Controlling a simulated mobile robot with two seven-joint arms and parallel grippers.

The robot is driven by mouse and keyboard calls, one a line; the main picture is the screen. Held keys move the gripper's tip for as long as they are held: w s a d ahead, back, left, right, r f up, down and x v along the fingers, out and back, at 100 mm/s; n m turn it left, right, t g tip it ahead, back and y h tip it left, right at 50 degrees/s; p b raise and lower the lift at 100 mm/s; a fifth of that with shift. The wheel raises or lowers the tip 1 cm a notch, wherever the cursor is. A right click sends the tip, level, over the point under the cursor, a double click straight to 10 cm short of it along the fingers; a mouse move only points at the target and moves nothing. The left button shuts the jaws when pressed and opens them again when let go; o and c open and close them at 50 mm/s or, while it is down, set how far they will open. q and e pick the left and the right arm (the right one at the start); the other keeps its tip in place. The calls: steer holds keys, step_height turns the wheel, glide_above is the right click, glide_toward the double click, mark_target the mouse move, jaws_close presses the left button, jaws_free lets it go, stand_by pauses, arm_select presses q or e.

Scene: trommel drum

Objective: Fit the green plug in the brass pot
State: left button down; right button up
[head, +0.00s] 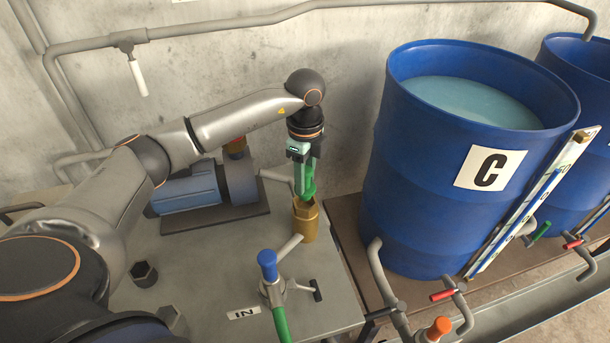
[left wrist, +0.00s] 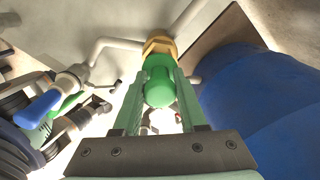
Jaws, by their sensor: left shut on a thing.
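The green plug (head: 309,184) is between the fingers of my left gripper (head: 307,180), which points down and is shut on it. The brass pot (head: 305,222) stands on the grey bench top, directly below the plug. The plug's lower end is at the pot's mouth; I cannot tell whether it is inside the rim. In the left wrist view the plug's rounded green end (left wrist: 159,86) lies between the fingers (left wrist: 160,92), with the brass pot's hexagonal rim (left wrist: 158,44) just beyond it. My right gripper is not in view.
A blue drum marked C (head: 440,190) stands close to the right of the pot. A blue-handled valve (head: 268,265) with a green hose (head: 282,325) stands in front. A blue motor (head: 190,190) is at the left. The bench top between motor and valve is mostly clear.

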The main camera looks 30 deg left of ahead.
mark_target(306, 187)
arm_select(q)
steer(key=shift+f, duration=0.55)
stand_by(0.7)
steer(key=shift+f+b, duration=0.5)
steer(key=shift+f, duration=0.2)
steer(key=shift+f, duration=0.3)
steer(key=shift+f, duration=0.3)
stand_by(0.5)
steer(key=shift+c, duration=1.9)
jaws_free()
steer(key=shift+r, duration=0.1)
